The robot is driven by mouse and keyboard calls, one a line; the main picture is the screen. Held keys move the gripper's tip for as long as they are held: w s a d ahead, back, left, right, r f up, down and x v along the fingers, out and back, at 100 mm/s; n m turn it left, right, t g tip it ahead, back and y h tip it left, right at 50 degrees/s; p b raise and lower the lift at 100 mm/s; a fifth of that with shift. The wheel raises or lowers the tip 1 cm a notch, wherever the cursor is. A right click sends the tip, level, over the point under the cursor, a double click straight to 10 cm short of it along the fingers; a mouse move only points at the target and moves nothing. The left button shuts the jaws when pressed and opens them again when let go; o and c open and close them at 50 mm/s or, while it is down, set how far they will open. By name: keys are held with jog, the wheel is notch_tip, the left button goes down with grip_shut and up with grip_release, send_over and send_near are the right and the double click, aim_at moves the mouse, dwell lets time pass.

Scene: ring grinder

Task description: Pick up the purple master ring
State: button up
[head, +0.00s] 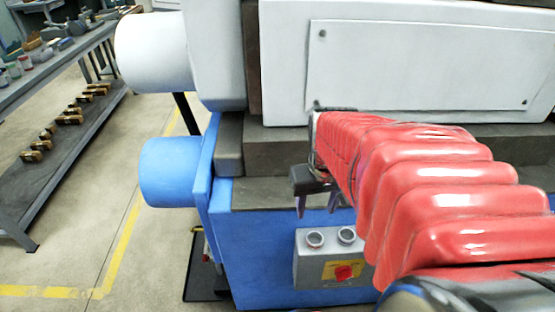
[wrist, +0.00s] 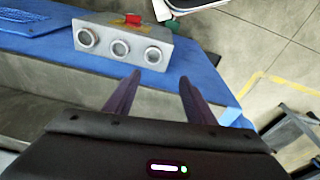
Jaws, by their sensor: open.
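I cannot make out a purple ring in either view. My gripper (head: 317,210) hangs open, fingers down, above the blue machine front in the head view. In the wrist view its two dark purple fingers (wrist: 160,76) are apart, with nothing seen between them. A grey control box (head: 312,269) is below and beyond the fingertips; in the wrist view the box (wrist: 107,28) shows three round, silver-rimmed fittings, too small to tell whether any is a ring. A red knob (head: 344,272) sits on its yellow plate.
The grinder's blue base (head: 255,245) and grey ledge (head: 265,193) lie beneath my arm. A blue cylinder (head: 168,172) juts out at left. A grey shelf unit (head: 60,165) holds several small parts. The floor between, marked with a yellow line (head: 122,240), is clear.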

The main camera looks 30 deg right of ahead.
jog(key=s+d+f+n, duration=0.1)
jog(key=d+f+n, duration=0.1)
jog(key=d, duration=0.4)
jog(key=s+d+f+n+g+y, duration=0.1)
jog(key=d+f+n, duration=0.1)
jog(key=d+n, duration=0.2)
jog(key=shift+d+f+n, duration=0.15)
jog(key=shift+d+n, duration=0.15)
jog(key=shift+d, duration=0.95)
send_over(345, 238)
jog(key=shift+f, duration=4.15)
jog(key=shift+f, duration=2.75)
jog(key=shift+c, duration=0.4)
